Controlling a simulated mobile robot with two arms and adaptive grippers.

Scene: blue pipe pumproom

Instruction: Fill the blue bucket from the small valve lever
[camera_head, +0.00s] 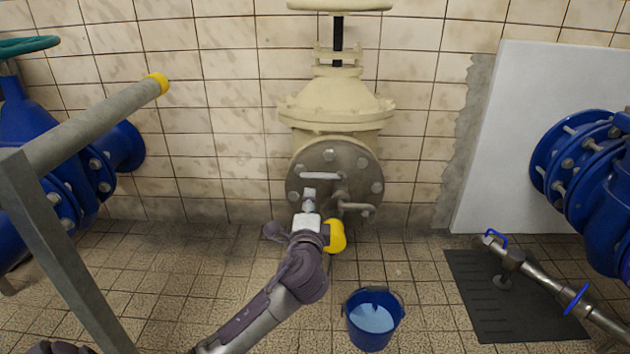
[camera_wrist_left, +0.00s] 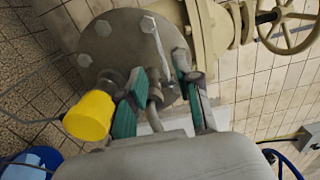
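The blue bucket (camera_head: 357,337) stands upright on the tiled floor with pale blue liquid inside. Its edge also shows in the left wrist view (camera_wrist_left: 42,155). A small grey valve lever (camera_head: 319,176) sits on the round grey flange (camera_head: 350,158); the lever also shows in the left wrist view (camera_wrist_left: 157,40). My left gripper (camera_head: 309,195) is at the flange. In the left wrist view its green-padded fingers (camera_wrist_left: 160,95) are apart, around a grey tap fitting, with the lever just beyond. A yellow end piece (camera_head: 336,236) is beside the gripper. I cannot tell whether liquid flows. My right gripper is out of view.
A cream valve body (camera_head: 336,105) rises above the flange. Blue pipes (camera_head: 590,170) stand at right, and a grey railing (camera_head: 100,120) crosses the left. A dark mat (camera_head: 490,300) with a metal pipe lies right of the bucket. Floor around the bucket is mostly clear.

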